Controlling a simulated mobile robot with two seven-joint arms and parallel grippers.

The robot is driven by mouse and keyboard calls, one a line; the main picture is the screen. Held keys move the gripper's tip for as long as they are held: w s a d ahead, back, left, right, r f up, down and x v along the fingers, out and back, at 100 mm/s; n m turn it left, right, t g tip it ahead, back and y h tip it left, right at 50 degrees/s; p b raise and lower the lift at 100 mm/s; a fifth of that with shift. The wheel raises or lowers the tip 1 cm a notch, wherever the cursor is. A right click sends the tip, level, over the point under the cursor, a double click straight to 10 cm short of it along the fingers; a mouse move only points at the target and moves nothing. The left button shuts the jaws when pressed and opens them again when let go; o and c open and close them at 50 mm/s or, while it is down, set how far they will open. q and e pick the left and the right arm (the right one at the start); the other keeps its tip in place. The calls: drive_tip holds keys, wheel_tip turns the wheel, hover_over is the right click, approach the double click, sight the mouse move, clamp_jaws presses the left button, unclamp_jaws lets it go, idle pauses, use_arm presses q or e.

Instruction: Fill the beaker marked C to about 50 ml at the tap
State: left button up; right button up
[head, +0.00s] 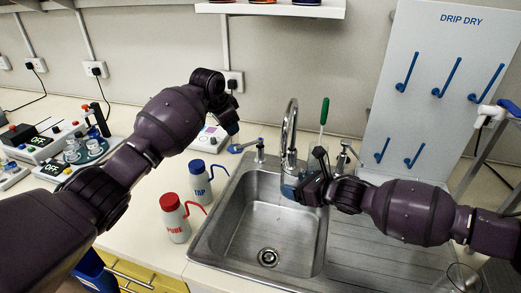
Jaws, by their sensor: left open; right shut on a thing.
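The curved metal tap (291,125) stands behind the sink (268,228). A valve with a blue lever (242,147) is left of it. My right gripper (296,190) is shut just below the spout, over the back of the sink. What it holds is mostly hidden by the gripper; it looks like a clear glass vessel, and no mark C or level can be read. My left gripper (232,126) is open and empty above the counter, left of the tap and above the blue lever. I cannot tell whether water runs.
A red-capped PURE bottle (174,221) and a blue-capped TAP bottle (199,186) stand left of the sink. A green-handled brush (324,112) is behind my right gripper. A clear glass (460,279) sits lower right. The DRIP DRY board (430,125) stands behind the drainer.

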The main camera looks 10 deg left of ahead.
drive_tip(key=w+a, duration=0.2)
drive_tip(key=a, duration=0.1)
drive_tip(key=shift+w+a, duration=0.25)
drive_tip(key=shift+w, duration=0.15)
drive_tip(key=shift+d, duration=0.1)
idle(0.7)
drive_tip(key=s+d, duration=0.4)
drive_tip(key=d, duration=0.1)
drive_tip(key=shift+s+d, duration=0.3)
drive_tip(key=shift+s, duration=0.05)
use_arm(q)
drive_tip(key=shift+f, duration=0.1)
drive_tip(key=shift+x, duration=5.95)
drive_tip(key=shift+w, duration=0.1)
